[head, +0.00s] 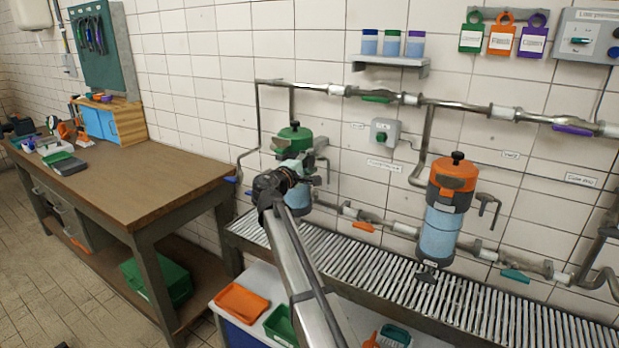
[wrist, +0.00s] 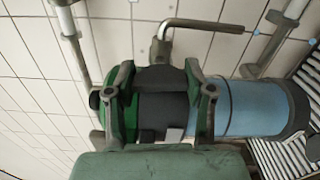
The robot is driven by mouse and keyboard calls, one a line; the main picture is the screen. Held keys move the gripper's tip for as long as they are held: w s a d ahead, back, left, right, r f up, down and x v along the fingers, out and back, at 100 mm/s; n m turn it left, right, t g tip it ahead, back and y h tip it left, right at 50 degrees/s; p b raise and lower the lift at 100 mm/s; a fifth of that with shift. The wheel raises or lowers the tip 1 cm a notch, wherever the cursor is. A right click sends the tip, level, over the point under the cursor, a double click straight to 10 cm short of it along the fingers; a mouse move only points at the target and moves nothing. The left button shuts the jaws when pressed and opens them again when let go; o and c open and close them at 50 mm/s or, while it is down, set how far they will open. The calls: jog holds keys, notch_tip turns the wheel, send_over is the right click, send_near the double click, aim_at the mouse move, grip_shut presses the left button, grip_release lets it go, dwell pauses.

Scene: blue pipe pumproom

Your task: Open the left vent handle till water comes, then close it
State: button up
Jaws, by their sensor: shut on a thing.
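The left filter canister (head: 296,200) has a green cap (head: 294,138) with a black knob and a blue bowl. In the wrist view the canister (wrist: 235,108) lies sideways, green cap to the left. A grey L-shaped handle (wrist: 205,25) sticks out beside it, beyond the fingertips and apart from them. My gripper (head: 300,168) is at the front of the canister. In the wrist view my gripper (wrist: 160,75) has its fingers either side of the dark collar below the cap, seemingly shut on it. The exact contact is hidden. No water shows.
The right canister (head: 440,232) has an orange cap and its own L-shaped handle (head: 487,205). Pipes with coloured levers run along the wall. A slatted drain grate (head: 400,283) lies below. A wooden workbench (head: 130,180) stands at left.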

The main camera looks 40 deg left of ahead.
jog(key=shift+m+b, duration=0.7)
jog(key=shift+b, duration=0.45)
jog(key=o, duration=1.2)
jog(key=shift+w, duration=0.1)
jog(key=s, duration=0.4)
jog(key=s+d, duration=0.1)
jog(key=s, duration=0.7)
jog(key=shift+d, duration=0.4)
